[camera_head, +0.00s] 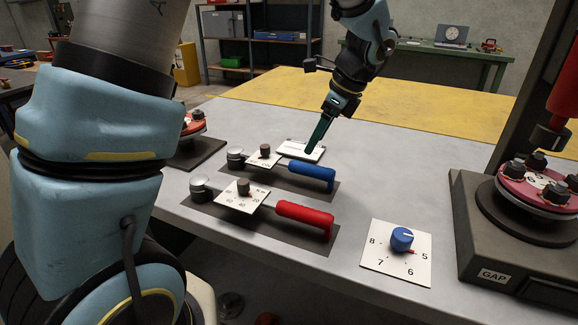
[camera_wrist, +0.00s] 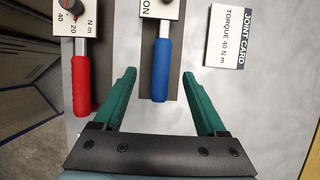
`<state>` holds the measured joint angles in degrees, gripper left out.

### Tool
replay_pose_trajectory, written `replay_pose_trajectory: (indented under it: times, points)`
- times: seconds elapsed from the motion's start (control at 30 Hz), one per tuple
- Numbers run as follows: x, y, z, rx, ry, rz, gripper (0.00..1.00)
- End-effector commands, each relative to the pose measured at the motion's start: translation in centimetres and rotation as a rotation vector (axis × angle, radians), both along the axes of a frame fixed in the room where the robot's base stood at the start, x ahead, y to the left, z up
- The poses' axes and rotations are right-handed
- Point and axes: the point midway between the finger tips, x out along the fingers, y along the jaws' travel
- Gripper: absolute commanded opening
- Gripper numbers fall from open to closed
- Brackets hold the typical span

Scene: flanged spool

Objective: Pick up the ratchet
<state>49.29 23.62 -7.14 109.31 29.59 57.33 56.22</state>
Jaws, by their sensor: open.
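A tool with a blue handle (camera_head: 312,176), which appears to be the ratchet, lies on a dark mat (camera_head: 275,182) on the grey bench. A round metal head (camera_head: 236,157) and a dial card (camera_head: 265,158) sit at its left. My gripper (camera_head: 312,149) is open and empty, pointing down just above and behind the blue handle. In the wrist view the blue handle (camera_wrist: 160,70) appears between the two green fingers (camera_wrist: 159,75), apart from both. A red-handled tool (camera_head: 305,217) with an N m dial lies nearer, also seen at the left in the wrist view (camera_wrist: 82,85).
A white joint card (camera_head: 302,151) reading torque 40 N m lies behind the blue handle. A numbered dial plate with a blue knob (camera_head: 402,240) lies at the front right. A fixture marked GAP (camera_head: 495,277) stands far right. Bare bench (camera_head: 400,160) lies between.

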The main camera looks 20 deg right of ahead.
Motion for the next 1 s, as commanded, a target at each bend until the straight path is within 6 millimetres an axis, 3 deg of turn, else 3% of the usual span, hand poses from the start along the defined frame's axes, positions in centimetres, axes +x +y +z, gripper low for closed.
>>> replay_pose_trajectory:
  times: [0.2, 0.47, 0.8, 1.0]
  points:
    - [0.8, 1.1, -3.0, 0.005, 0.002, 0.002, 0.74]
    - [1.4, 1.7, -5.0, 0.002, 0.002, 0.004, 0.74]
    - [2.8, 2.6, -9.1, 0.002, 0.002, 0.004, 0.74]
    - [2.9, 2.7, -9.5, -0.001, 0.0, 0.004, 0.74]
